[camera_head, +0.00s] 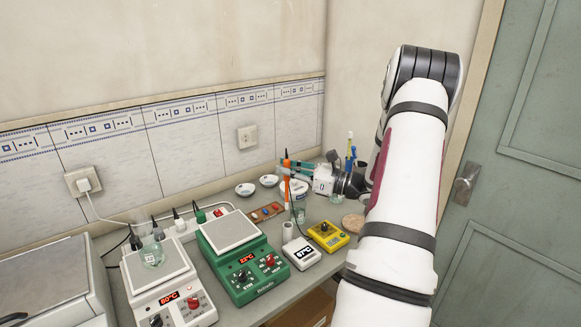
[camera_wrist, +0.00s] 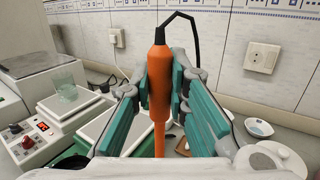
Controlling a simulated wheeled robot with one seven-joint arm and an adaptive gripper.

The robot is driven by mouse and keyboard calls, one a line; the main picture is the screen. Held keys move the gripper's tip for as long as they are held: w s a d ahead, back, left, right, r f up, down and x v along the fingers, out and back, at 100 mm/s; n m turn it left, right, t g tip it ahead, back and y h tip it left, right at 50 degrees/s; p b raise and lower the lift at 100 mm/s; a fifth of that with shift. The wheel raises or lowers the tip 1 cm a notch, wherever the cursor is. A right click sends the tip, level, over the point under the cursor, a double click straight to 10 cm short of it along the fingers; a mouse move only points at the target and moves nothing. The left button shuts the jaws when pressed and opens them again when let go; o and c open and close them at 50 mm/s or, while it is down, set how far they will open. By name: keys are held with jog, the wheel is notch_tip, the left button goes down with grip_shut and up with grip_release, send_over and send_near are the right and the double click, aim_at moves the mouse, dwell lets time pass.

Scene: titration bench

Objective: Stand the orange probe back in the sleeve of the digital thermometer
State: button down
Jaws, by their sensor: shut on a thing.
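The orange probe (camera_head: 287,188) stands roughly upright in my gripper (camera_head: 292,167), with its tip pointing down. In the wrist view the probe (camera_wrist: 159,85) sits between the teal fingers of my gripper (camera_wrist: 161,88), which are shut on its thick handle; a black cable leaves its top. The digital thermometer (camera_head: 302,253) is a small white box with a display on the bench below the probe. A small pale sleeve (camera_head: 288,232) stands at its back left. The probe's lower end appears above the sleeve; I cannot tell whether they line up.
A green hotplate (camera_head: 243,270) and a white hotplate (camera_head: 168,285) with a beaker (camera_head: 152,256) stand to the left. A yellow device (camera_head: 328,236) is just right of the thermometer. A glass beaker (camera_head: 299,215) and white dishes (camera_head: 245,189) are close behind.

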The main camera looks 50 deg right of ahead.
aim_at(288, 181)
jog(key=shift+f+b, duration=0.9)
jog(key=shift+f, duration=0.95)
jog(key=shift+s+f, duration=0.2)
jog(key=shift+f, duration=0.25)
jog(key=shift+f+b, duration=0.65)
jog(key=shift+f, duration=0.7)
jog(key=shift+f+b, duration=0.65)
jog(key=shift+f, duration=0.8)
